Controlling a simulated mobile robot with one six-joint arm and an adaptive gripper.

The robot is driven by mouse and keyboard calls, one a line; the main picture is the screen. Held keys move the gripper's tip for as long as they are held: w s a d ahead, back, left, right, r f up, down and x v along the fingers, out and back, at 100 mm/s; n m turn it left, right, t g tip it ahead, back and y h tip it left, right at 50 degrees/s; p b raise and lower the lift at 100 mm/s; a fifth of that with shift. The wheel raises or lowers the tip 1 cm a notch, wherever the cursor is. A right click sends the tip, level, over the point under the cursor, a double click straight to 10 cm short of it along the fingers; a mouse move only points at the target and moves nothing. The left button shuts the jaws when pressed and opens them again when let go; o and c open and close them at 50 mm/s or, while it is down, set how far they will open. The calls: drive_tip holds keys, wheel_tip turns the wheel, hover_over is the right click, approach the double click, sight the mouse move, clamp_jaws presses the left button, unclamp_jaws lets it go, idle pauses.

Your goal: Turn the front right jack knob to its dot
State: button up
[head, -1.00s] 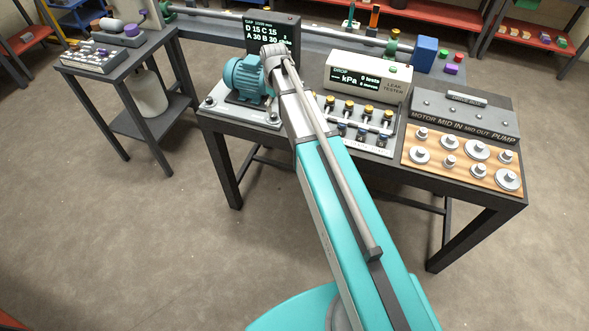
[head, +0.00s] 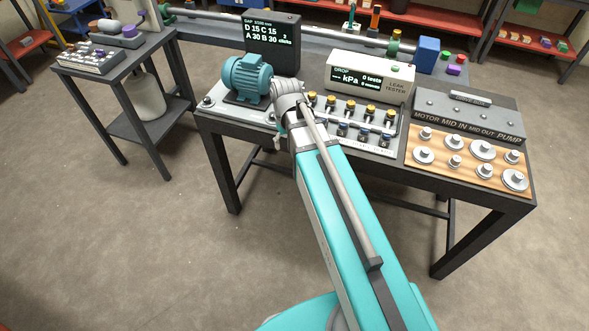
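The teal motor (head: 246,78) sits on a grey base plate at the left end of the bench. A round jack knob (head: 208,101) shows at the plate's front left corner. The front right corner of the plate lies beside and behind my wrist, so I cannot make out the front right knob or its dot. My arm reaches up from the bottom, with its wrist at this corner. Only a small part of my gripper (head: 281,137) seems to show below the wrist. Its fingers are hidden, and I cannot tell whether they touch anything. The gap display (head: 271,46) reads D 15, C 15, A 30, B 30.
Right of my wrist stands a valve board (head: 377,141) with yellow and blue knobs. A leak tester (head: 370,78) stands behind it. A wooden board (head: 438,172) with several metal discs lies at the right. A side table (head: 97,71) stands left, with open floor between.

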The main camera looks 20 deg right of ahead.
drive_tip(key=s+f+m+b, duration=0.2)
drive_tip(key=s, duration=0.6)
drive_tip(key=shift+f, duration=0.35)
drive_tip(key=shift+a, duration=0.1)
idle(1.6)
